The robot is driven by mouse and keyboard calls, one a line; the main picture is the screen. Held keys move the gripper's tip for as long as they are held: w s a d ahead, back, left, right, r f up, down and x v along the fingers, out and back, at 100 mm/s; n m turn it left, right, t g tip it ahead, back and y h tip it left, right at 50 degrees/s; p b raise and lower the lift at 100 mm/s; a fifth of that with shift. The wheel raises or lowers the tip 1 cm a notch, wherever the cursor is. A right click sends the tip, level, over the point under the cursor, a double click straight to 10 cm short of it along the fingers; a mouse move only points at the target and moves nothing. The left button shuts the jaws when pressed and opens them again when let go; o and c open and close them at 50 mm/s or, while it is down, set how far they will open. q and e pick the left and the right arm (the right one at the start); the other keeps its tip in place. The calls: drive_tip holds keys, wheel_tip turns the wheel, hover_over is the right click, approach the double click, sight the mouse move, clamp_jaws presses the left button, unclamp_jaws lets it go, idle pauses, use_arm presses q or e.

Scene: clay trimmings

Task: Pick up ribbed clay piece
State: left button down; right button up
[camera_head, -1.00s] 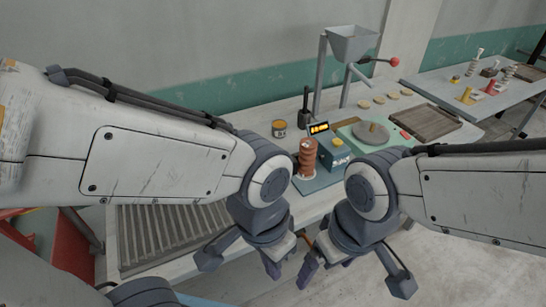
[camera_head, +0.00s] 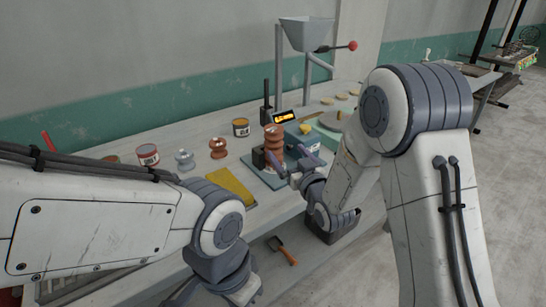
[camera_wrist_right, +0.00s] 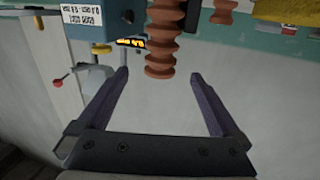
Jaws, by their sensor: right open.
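The ribbed clay piece (camera_head: 273,142) is a reddish-brown ringed column standing upright on a blue-grey base, beside a small lit display. My right gripper (camera_head: 292,163) is close in front of it, open and empty. In the right wrist view the picture is upside down; the ribbed clay piece (camera_wrist_right: 161,45) shows between and beyond the spread purple fingers of my right gripper (camera_wrist_right: 160,74).
A shiny copper-coloured ribbed piece (camera_head: 217,148), a silver one (camera_head: 184,160) and tins (camera_head: 148,155) stand to the left. A yellow sheet (camera_head: 232,186) lies nearer. A hopper stand (camera_head: 306,32) rises behind. A trowel-like tool (camera_head: 282,250) lies below the tabletop.

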sight(278, 141)
drive_tip(key=p+x, duration=0.1)
drive_tip(key=x, duration=0.4)
drive_tip(key=shift+w+r, duration=0.1)
drive_tip(key=shift+r, duration=0.05)
drive_tip(key=p+x, duration=0.1)
drive_tip(key=x, duration=0.3)
drive_tip(key=shift+a+r+p, duration=0.15)
drive_tip(key=shift+a+p, duration=0.05)
drive_tip(key=shift+p, duration=0.15)
drive_tip(key=shift+w+a, duration=0.15)
drive_tip(key=shift+w, duration=0.35)
clamp_jaws()
